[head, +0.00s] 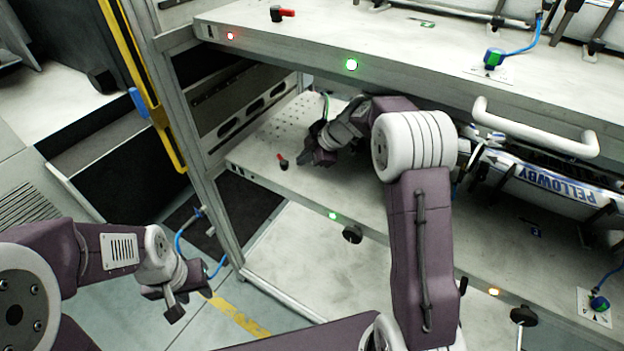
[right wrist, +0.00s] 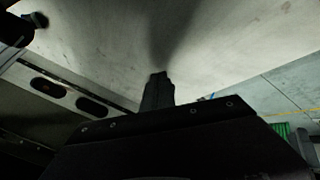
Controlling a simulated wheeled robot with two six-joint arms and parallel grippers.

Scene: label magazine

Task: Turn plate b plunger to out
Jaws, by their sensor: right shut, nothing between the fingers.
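Two pale plates stand one above the other in a metal frame, the upper plate (head: 330,28) and the lower plate (head: 380,205). I cannot read which is plate b. A small red-and-black turning handle (head: 282,161) stands on the lower plate near its left front edge, and a similar red handle (head: 284,13) sits on the upper plate. My right gripper (head: 303,163) is shut and empty over the lower plate, just right of the lower handle. Its shut fingers (right wrist: 157,90) show in the right wrist view. My left gripper (head: 185,304) hangs away from the plates; its opening is unclear.
The upper plate overhangs my right arm. A white bar handle (head: 536,128) juts from its front. A labelled PELLOWBY piece (head: 560,190) lies at right. Black knobs (head: 352,234) hang below the lower plate's front edge. A green light (head: 332,215) shows on that edge.

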